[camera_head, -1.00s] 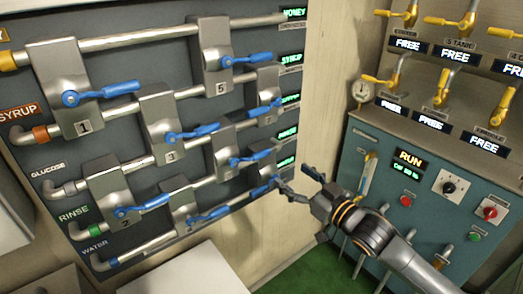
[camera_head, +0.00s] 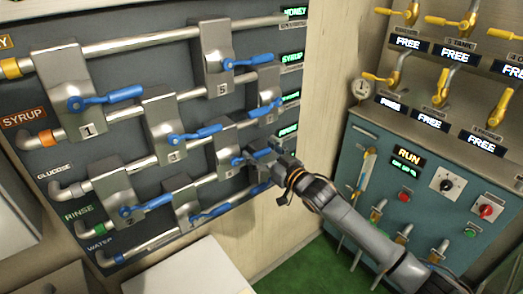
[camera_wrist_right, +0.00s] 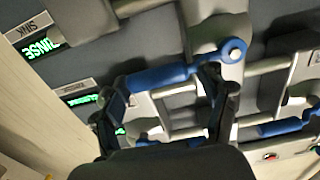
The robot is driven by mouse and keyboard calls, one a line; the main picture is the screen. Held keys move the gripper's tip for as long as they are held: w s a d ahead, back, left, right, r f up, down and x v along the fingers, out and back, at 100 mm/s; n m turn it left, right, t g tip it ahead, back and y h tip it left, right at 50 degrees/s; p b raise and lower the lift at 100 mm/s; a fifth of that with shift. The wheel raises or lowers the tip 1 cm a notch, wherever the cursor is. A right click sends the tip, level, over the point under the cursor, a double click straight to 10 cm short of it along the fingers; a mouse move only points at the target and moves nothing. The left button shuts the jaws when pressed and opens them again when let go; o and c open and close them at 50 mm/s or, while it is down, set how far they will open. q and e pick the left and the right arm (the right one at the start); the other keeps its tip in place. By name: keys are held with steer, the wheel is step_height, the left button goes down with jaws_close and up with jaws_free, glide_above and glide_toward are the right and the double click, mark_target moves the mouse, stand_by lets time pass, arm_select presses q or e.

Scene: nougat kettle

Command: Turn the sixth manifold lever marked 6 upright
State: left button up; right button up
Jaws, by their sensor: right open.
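The wall manifold (camera_head: 120,70) carries several grey valve blocks with blue levers. My right gripper (camera_head: 262,163) is at the blue lever (camera_head: 258,154) of the right-hand block (camera_head: 228,146) on the third pipe down. Its number is too small to read and partly covered, so I cannot confirm it is 6. In the right wrist view the blue lever (camera_wrist_right: 160,77) lies roughly level, running from its pivot toward the lit labels. The open fingers stand on either side along it; contact is unclear. My left gripper is out of view.
Another blue lever (camera_head: 212,213) is just below left, and one (camera_head: 262,108) is above. Green-lit labels (camera_head: 288,131) line the panel's right edge. A teal control cabinet (camera_head: 375,165) with tap handles above stands to the right. Pale wall lies between.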

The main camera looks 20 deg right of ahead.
jaws_close()
stand_by(0.3)
steer(key=shift+r, duration=0.1)
